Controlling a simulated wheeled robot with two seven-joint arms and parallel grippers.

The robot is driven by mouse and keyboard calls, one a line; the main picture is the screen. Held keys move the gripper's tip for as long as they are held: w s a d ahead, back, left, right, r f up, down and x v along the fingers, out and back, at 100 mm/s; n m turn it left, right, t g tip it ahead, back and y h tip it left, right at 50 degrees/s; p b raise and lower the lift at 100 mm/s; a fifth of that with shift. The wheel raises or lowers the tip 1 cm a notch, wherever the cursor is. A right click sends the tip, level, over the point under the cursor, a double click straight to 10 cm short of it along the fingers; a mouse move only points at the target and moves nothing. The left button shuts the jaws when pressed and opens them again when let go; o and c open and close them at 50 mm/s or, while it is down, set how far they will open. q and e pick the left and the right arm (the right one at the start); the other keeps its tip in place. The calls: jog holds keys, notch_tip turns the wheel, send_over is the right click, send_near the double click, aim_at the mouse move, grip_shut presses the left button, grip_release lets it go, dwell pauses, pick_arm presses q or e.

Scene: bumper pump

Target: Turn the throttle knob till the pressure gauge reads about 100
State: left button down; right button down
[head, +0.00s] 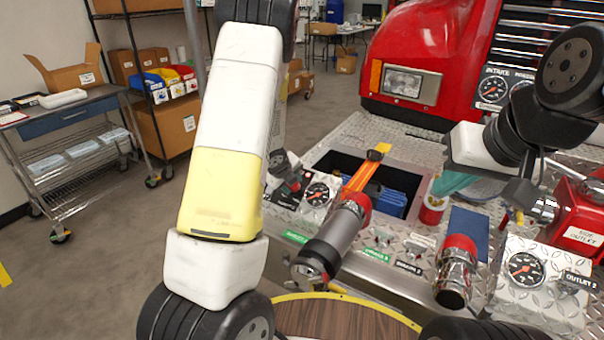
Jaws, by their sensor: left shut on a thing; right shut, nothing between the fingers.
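My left gripper (284,172) shows only in part behind my own white and yellow arm link. It is shut on a small dark and red part beside the left gauge panel, apparently the throttle knob; its outline is mostly hidden. A round gauge (317,194) with a black face sits just right of it. Two more gauges, marked intake (491,90) and, beside it, a partly cut-off label (520,88), are on the upright panel at the upper right. The needles are too small to read. My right gripper (528,197) is shut and empty, above the deck near the side outlet.
A capped outlet pipe (335,240) and a second outlet (456,270) stick out in front. An outlet 2 gauge (525,269) is at the lower right. The red side outlet (580,215) is close to my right gripper. An open well (390,190) holds an orange-handled item and blue things.

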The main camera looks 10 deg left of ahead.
pick_arm(q)
jog(key=shift+a+m, duration=0.1)
jog(key=shift+m, duration=1.5)
jog(key=c, duration=0.9)
grip_release()
jog(key=shift+v, duration=3.9)
jog(key=shift+a, duration=0.1)
